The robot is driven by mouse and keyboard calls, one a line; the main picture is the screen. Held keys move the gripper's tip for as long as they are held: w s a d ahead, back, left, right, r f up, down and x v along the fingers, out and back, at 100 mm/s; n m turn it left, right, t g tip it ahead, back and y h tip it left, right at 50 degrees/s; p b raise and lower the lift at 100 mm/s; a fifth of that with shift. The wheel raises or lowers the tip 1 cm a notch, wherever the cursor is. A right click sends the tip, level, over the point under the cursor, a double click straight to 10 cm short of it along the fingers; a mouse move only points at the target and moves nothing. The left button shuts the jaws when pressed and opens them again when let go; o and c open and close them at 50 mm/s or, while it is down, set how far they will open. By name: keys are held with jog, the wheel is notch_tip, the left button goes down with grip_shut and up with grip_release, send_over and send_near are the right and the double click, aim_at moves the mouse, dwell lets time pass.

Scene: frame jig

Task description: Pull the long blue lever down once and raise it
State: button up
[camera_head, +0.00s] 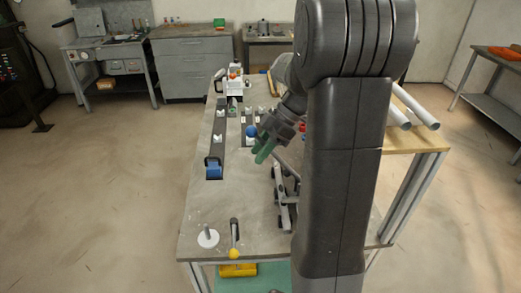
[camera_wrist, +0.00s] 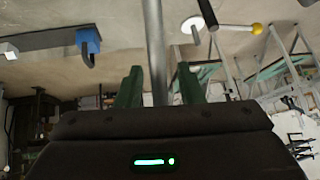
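The blue ball knob (camera_head: 251,131) shows in the head view right beside my gripper (camera_head: 265,152), whose green fingers are above the bench. Its rod is mostly hidden there by my gripper and arm. In the wrist view a long grey rod (camera_wrist: 155,45) runs down from the top edge between the two green fingers of my gripper (camera_wrist: 159,88). The fingers are apart, with a gap visible at the rod's right side; the left finger is very near it. I cannot tell whether either touches. The blue knob is not visible in the wrist view.
A blue block with a dark handle (camera_head: 213,170) sits on a grey rail at left. A yellow-knobbed lever (camera_head: 234,253) and a white disc with a peg (camera_head: 208,237) are at the front of the bench (camera_head: 200,205). White tubes (camera_head: 415,106) lie at right.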

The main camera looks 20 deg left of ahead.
aim_at(252, 129)
notch_tip(252, 129, up, 10)
jog(key=shift+b, duration=0.55)
jog(key=d+f+p+v, duration=0.1)
jog(key=p+v, duration=0.9)
jog(key=v, duration=0.5)
jog(key=shift+w+r, duration=0.4)
jog(key=shift+w, duration=0.1)
dwell(0.8)
jog(key=shift+d+f, duration=0.1)
jog(key=shift+d, duration=0.15)
